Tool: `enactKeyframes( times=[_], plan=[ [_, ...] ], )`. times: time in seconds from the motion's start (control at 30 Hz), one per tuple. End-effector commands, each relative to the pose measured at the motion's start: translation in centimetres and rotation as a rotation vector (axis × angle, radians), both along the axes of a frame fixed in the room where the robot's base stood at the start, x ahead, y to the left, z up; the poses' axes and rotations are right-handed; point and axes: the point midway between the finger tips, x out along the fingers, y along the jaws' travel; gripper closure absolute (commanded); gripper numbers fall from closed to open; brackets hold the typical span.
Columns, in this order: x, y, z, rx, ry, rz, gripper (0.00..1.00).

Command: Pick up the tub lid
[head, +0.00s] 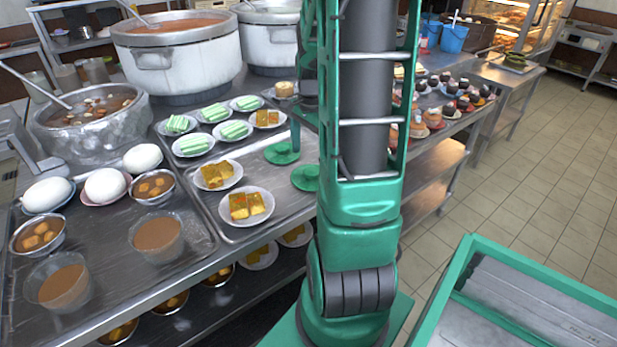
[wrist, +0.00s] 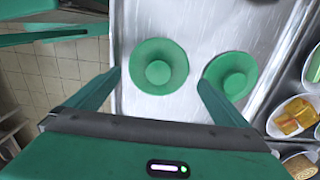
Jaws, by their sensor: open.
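Two green round lids with raised central knobs lie on a metal tray (head: 262,177). In the head view one lid (head: 282,153) is farther back and the other lid (head: 305,178) is nearer, partly behind my arm. The wrist view shows one lid (wrist: 159,66) between my fingers' lines and the other lid (wrist: 231,74) to the right, by the right finger. I cannot tell which one is the tub lid. My gripper (wrist: 158,77) is open and empty, with its fingers spread on either side of the left lid. Most of the gripper is hidden by my arm in the head view.
Large stockpots (head: 180,60) stand behind. Bowls and white buns (head: 105,185) fill the left tray. Dark-topped cakes (head: 450,105) lie right of my arm. The tiled floor (head: 530,170) is clear at right.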

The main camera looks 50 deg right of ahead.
Motion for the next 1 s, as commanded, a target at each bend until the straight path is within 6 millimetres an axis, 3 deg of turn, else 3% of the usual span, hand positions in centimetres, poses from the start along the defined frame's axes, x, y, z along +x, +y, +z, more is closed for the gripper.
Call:
enactKeyframes(
  times=[0.17,0.5,0.77,0.8,0.9,1.0],
  plan=[
    [0.0,0.2,-1.1,0.001,0.001,0.001,0.00],
    [0.0,0.6,-5.2,0.001,0.001,0.001,0.00],
    [0.0,0.6,-5.6,-0.001,0.000,0.002,0.00],
    [0.0,0.6,-5.5,-0.001,0.000,0.002,0.02],
    [0.0,0.6,-5.5,-0.001,0.000,0.002,0.26],
    [0.0,0.6,-5.5,-0.001,0.000,0.002,0.27]
  ],
)
